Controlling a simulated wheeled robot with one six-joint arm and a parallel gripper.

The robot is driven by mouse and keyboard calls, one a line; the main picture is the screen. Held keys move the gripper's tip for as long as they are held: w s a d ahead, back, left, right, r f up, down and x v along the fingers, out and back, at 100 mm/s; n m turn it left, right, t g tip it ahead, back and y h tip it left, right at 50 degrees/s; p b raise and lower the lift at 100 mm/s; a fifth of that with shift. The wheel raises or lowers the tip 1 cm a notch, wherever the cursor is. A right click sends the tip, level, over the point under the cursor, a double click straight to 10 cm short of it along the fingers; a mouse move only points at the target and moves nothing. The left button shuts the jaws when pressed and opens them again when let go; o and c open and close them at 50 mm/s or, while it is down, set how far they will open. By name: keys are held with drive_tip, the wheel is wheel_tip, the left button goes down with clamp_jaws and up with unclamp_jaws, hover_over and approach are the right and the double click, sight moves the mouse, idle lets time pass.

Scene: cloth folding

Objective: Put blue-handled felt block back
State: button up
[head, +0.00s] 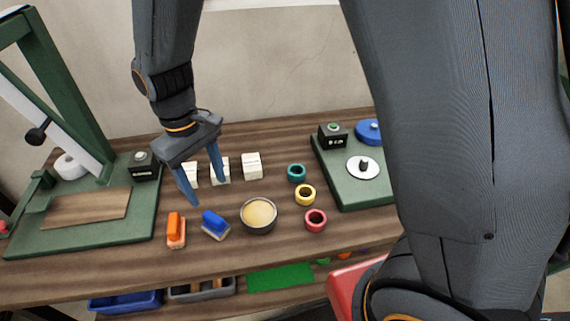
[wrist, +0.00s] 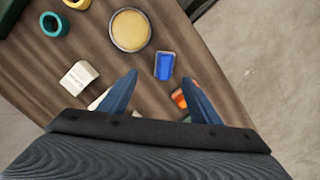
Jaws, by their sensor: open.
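The blue-handled felt block (head: 215,225) lies on the wooden table between an orange-handled block and a round bowl. In the wrist view the blue-handled felt block (wrist: 164,66) is ahead of the fingertips, roughly midway between them. My gripper (head: 206,190) is open and empty, above and behind the block in the head view, with its fingers pointing down. Its two blue fingers also show in the wrist view (wrist: 160,78). The orange-handled block (head: 176,229) lies left of the blue one; in the wrist view the right finger partly covers it.
A bowl with tan contents (head: 258,214) is close on the right. White blocks (head: 251,166) stand behind. Teal, yellow (head: 305,195) and red rings lie farther right. Green stations stand left (head: 130,228) and right (head: 355,197). Bins (head: 125,301) sit below the front edge.

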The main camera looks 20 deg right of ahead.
drive_tip(key=s+d+r+m+t, duration=0.1)
drive_tip(key=s+d+m, duration=0.1)
drive_tip(key=d, duration=0.9)
drive_tip(key=s+d+r+m+t, duration=0.1)
drive_tip(key=d+m, duration=0.4)
drive_tip(key=d, duration=0.7)
drive_tip(key=shift+s+d+r+m+t+y, duration=0.2)
drive_tip(key=shift+s+r+m+t+y, duration=0.15)
drive_tip(key=shift+r, duration=0.45)
drive_tip(key=shift+f+b, duration=0.75)
drive_tip(key=shift+f, duration=0.1)
drive_tip(key=shift+c, duration=0.3)
